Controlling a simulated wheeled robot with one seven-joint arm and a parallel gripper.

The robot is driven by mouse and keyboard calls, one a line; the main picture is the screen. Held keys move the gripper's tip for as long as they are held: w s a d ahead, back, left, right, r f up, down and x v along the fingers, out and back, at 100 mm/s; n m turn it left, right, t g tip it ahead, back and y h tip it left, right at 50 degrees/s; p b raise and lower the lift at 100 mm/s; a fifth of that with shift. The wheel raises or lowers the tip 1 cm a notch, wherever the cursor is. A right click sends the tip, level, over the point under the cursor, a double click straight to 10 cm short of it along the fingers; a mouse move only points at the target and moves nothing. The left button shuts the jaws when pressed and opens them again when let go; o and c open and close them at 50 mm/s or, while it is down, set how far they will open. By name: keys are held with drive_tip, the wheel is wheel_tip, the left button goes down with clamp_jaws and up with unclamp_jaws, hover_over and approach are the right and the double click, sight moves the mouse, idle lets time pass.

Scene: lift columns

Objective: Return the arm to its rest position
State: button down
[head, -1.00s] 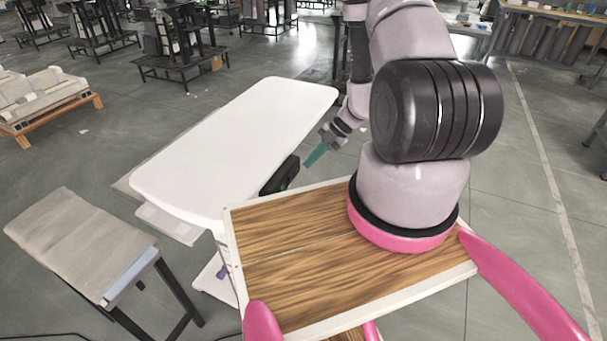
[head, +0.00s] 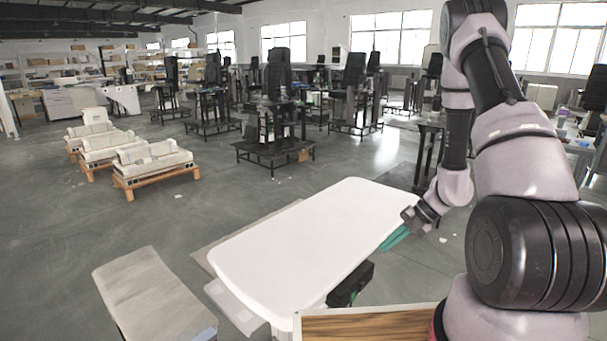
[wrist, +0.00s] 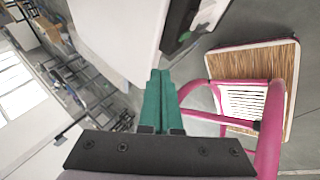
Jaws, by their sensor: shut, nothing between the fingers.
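My gripper (head: 394,238) has teal fingers and hangs beside the right edge of the white tabletop (head: 300,245) in the head view. In the wrist view my gripper (wrist: 161,92) shows its two teal fingers pressed together with nothing between them. The white tabletop (wrist: 125,35) lies beyond the fingertips there. My arm comes down from the upper right in the head view, bent at the elbow.
A black control box (head: 350,284) is fixed under the tabletop's near right edge. A grey padded bench (head: 150,295) stands at the lower left. Several black lift columns and pallets with pale loads (head: 152,160) stand farther back. Open floor lies between.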

drive_tip(key=s+a+r+n+t+h, duration=0.1)
drive_tip(key=a+r+n, duration=0.1)
drive_tip(key=r+n, duration=0.85)
drive_tip(key=s+a+r+n+h, duration=0.1)
drive_tip(key=a+r+n, duration=0.1)
drive_tip(key=r+n, duration=0.8)
drive_tip(key=s+r+n+t+h, duration=0.2)
drive_tip(key=s+r+n, duration=0.5)
drive_tip(key=r, duration=0.3)
drive_tip(key=s+d+r+n+t+h, duration=0.1)
drive_tip(key=s+r+n+t+h, duration=0.1)
drive_tip(key=s+r+n, duration=0.4)
wheel_tip(320, 180, up, 6)
drive_tip(key=n+t, duration=0.1)
drive_tip(key=n, duration=0.3)
drive_tip(key=shift+s+d+f, duration=0.15)
drive_tip(key=shift+s+f, duration=0.05)
drive_tip(key=shift+s, duration=0.2)
drive_tip(key=shift+n, duration=0.25)
